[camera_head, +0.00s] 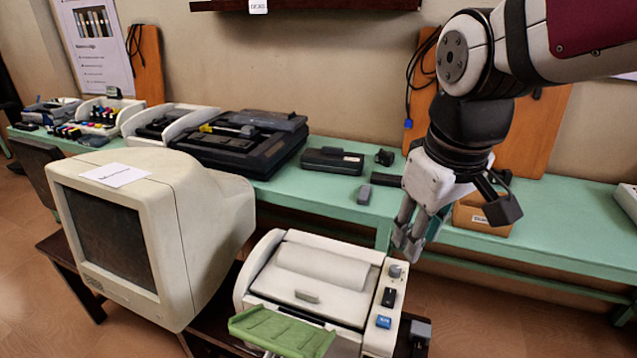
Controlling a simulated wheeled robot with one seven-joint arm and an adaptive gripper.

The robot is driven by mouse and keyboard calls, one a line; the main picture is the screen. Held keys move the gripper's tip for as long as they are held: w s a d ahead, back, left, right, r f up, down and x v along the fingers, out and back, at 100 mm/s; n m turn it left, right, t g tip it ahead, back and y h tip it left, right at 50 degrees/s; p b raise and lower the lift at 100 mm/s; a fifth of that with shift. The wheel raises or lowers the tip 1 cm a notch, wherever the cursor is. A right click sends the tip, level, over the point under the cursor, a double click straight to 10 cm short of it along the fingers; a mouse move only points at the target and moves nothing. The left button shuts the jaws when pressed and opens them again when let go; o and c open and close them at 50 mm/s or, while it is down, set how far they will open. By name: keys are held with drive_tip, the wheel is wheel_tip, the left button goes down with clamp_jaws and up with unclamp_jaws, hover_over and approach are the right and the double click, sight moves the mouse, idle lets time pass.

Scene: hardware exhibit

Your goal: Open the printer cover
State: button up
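The cream printer (370,283) sits low at the bottom middle, with a green tray (283,333) at its front. Its light cover (318,270) lies down over the top and looks closed, with a small grey tab (307,297) near its front edge. A knob and dark and blue buttons are on the panel at its right. My gripper (409,240) points down above the printer's back right corner, near the knob. It holds nothing that I can see. The fingers overlap from this angle, so their opening is unclear. I cannot tell whether they touch the printer.
A large beige monitor (183,228) stands close on the printer's left. A long green table (342,199) behind carries a black open device (235,140), a dark box (332,161) and a cardboard box (481,215). Open floor lies to the printer's right.

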drive_tip(key=w+a+f+n+g+b, duration=0.1)
drive_tip(key=w+a+f+n, duration=0.4)
drive_tip(key=w+a+f, duration=0.4)
drive_tip(key=n+g, duration=0.1)
drive_tip(key=n, duration=0.2)
approach(306, 292)
wheel_tip(306, 292, down, 10)
drive_tip(key=shift+w+a+r+b, duration=0.1)
drive_tip(key=shift+a+r+b, duration=0.05)
drive_tip(key=shift+b, duration=0.3)
drive_tip(key=shift+c, duration=0.5)
clamp_jaws()
